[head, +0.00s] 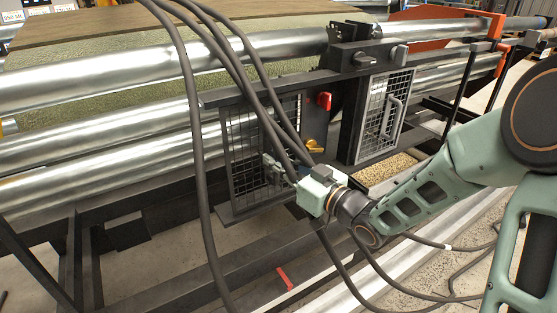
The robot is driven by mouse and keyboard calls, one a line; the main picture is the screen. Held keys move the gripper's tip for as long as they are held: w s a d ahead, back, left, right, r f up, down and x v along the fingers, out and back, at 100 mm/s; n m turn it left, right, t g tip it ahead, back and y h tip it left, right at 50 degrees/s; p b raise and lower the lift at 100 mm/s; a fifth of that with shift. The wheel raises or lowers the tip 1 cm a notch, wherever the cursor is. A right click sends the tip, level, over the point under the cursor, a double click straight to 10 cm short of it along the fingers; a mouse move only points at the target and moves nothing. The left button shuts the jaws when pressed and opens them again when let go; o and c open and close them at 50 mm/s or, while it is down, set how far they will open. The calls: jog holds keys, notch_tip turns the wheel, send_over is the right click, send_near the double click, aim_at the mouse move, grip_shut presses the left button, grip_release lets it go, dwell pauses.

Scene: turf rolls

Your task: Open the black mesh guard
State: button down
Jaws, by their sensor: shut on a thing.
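The black mesh guard (240,140) is a dark-framed wire panel on the left of the machine's front in the head view. My gripper (278,168) is at the right part of this guard, shut on what looks like its handle. Dark cables and the gripper body partly cover the fingers and handle, so the exact grip is hard to see. I cannot tell whether the guard stands ajar.
A second mesh panel (378,125) with a pale handle is to the right. A red knob (324,100) and a yellow part (314,146) sit between the panels. Long metal rollers (110,75) run above. Black cables (197,150) hang in front.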

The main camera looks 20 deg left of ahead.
jog(key=shift+f, duration=0.1)
jog(key=c, duration=2)
grip_release()
jog(key=shift+o, duration=0.2)
jog(key=v, duration=1.2)
